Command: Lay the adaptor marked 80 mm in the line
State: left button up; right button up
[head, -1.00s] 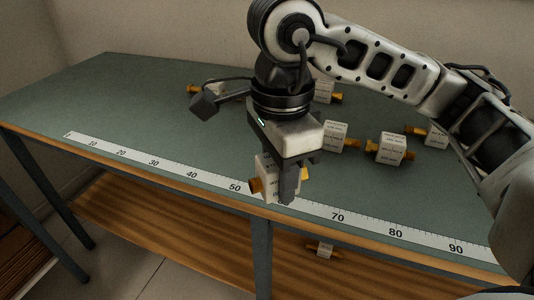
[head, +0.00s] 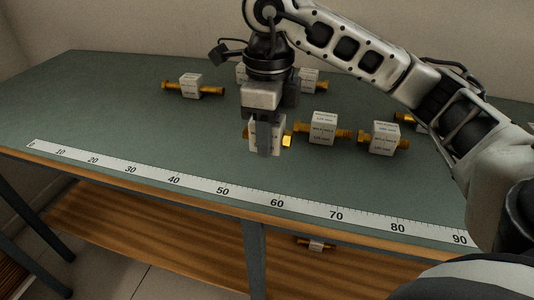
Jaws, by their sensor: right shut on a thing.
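My right gripper (head: 266,150) is shut on an adaptor (head: 254,135), a white labelled block with brass ends. It holds the block above the table, behind the 50 to 60 part of the printed scale (head: 225,190). Several similar adaptors lie on the table: one at the back left (head: 190,84), one at the back (head: 310,79), one just right of the gripper (head: 323,128) and one further right (head: 383,138). Another behind my gripper is mostly hidden. Their labels are too small to read, so I cannot tell which is 80 mm. My left gripper is not in view.
The green table top (head: 110,110) is clear on the left and between the adaptors and the scale. My right arm hides part of the right side, where a brass end (head: 404,117) shows.

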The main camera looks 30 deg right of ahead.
aim_at(267, 165)
jog(key=w+f, duration=0.1)
jog(key=w+d+f, duration=0.1)
jog(key=f, duration=0.1)
jog(key=shift+w+d, duration=0.15)
jog(key=f, duration=0.4)
jog(key=shift+w+d, duration=0.2)
jog(key=shift+w, duration=0.05)
jog(key=shift+f, duration=0.2)
jog(key=o, duration=0.9)
jog(key=shift+r, duration=0.1)
jog(key=shift+o, duration=0.7)
